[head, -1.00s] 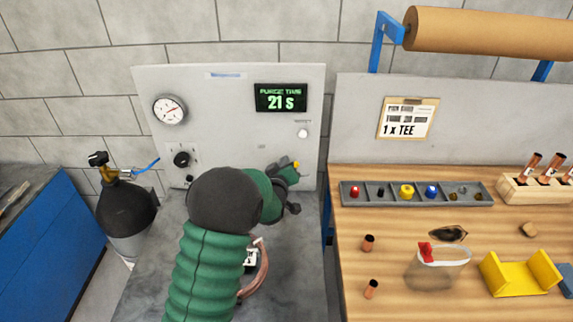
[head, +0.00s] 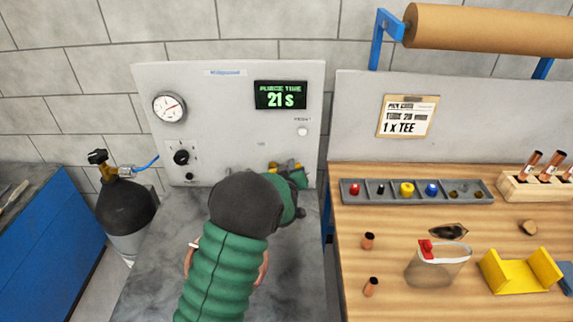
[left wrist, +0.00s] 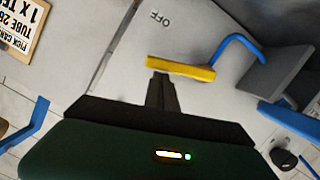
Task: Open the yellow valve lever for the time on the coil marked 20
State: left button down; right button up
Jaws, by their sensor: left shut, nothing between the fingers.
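The yellow valve lever (left wrist: 180,67) lies across the middle of the left wrist view, on the grey panel near the word OFF. In the head view the lever (head: 273,166) shows only in small bits low on the panel, behind my gripper. My left gripper (left wrist: 160,82) is shut and empty, its fingertips right at the lever's edge; I cannot tell whether they touch. In the head view the left gripper (head: 288,174) is mostly hidden by my wrist. The display (head: 281,96) reads PURGE TIME 21 s. A copper coil (head: 263,268) is mostly hidden behind my arm, its marking unreadable.
The panel (head: 230,130) carries a gauge (head: 170,107), a black knob (head: 181,157) and a white button (head: 302,132). A gas bottle (head: 124,208) stands at left. At right, the wooden bench (head: 400,225) holds a parts tray (head: 416,192) and loose pieces. A blue hose (left wrist: 240,45) curves beside the lever.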

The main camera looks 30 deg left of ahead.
pick_arm(q)
jog(key=shift+w+d+f+m+g+y+b, duration=0.15)
jog(key=shift+w+d+f+m+b, duration=0.15)
jog(key=shift+f+m, duration=0.35)
jog(key=shift+w+d+f+m+g+y+b, duration=0.15)
jog(key=shift+d+f+m, duration=0.25)
jog(key=shift+f+m, duration=0.2)
jog(key=shift+s+f, duration=0.1)
